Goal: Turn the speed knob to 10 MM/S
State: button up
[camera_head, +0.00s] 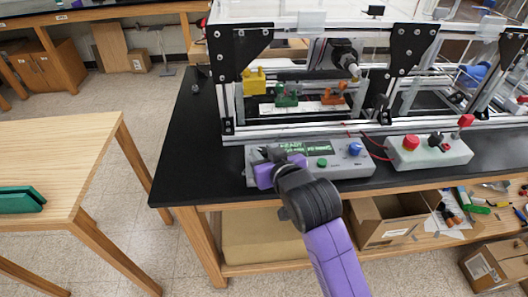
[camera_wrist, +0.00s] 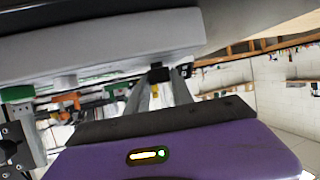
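The grey control box (camera_head: 340,170) lies along the front edge of the black bench. It has a blue knob (camera_head: 355,149) at its right, a green button (camera_head: 322,162) and a dark display with green text. The top line seems to read READY; the number before MM/S is too small to read. My purple gripper (camera_head: 266,174) is at the left end of this box, apart from the blue knob. Its fingertips are not clear in the head view. In the wrist view, a grey casing (camera_wrist: 100,42) spans the top above my purple gripper body; finger opening is unclear.
A second grey box (camera_head: 430,152) with a red button (camera_head: 411,142) and dark switch stands to the right. The extrusion frame (camera_head: 300,133) rises just behind both boxes. A wooden table (camera_head: 75,145) is at left, with clear floor between. An open cardboard box (camera_head: 390,222) sits below.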

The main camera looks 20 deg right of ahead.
grip_shut()
jog(key=shift+d+n+y, duration=0.1)
jog(key=shift+n+y, duration=0.2)
jog(key=shift+y, duration=0.1)
jog(key=shift+d+n+y+p, duration=0.2)
jog(key=shift+n+y+p, duration=0.3)
jog(key=shift+n+y, duration=0.45)
jog(key=shift+w+d+n+y, duration=0.1)
jog(key=shift+n+y, duration=0.55)
jog(key=shift+y, duration=0.3)
jog(key=n+g+y+b, duration=0.1)
jog(key=n+y+b, duration=0.1)
jog(key=n+y, duration=0.1)
jog(key=n+g+y+b, duration=0.1)
jog(key=shift+w+d+f+g+y, duration=0.1)
jog(key=shift+w+d+g+y, duration=0.05)
jog(key=shift+d+g+y, duration=0.15)
jog(key=shift+w+n+g+y+b, duration=0.1)
jog(key=shift+n+g+y+b, duration=1.3)
jog(key=shift+n+g+b, duration=0.45)
jog(key=shift+n, duration=0.35)
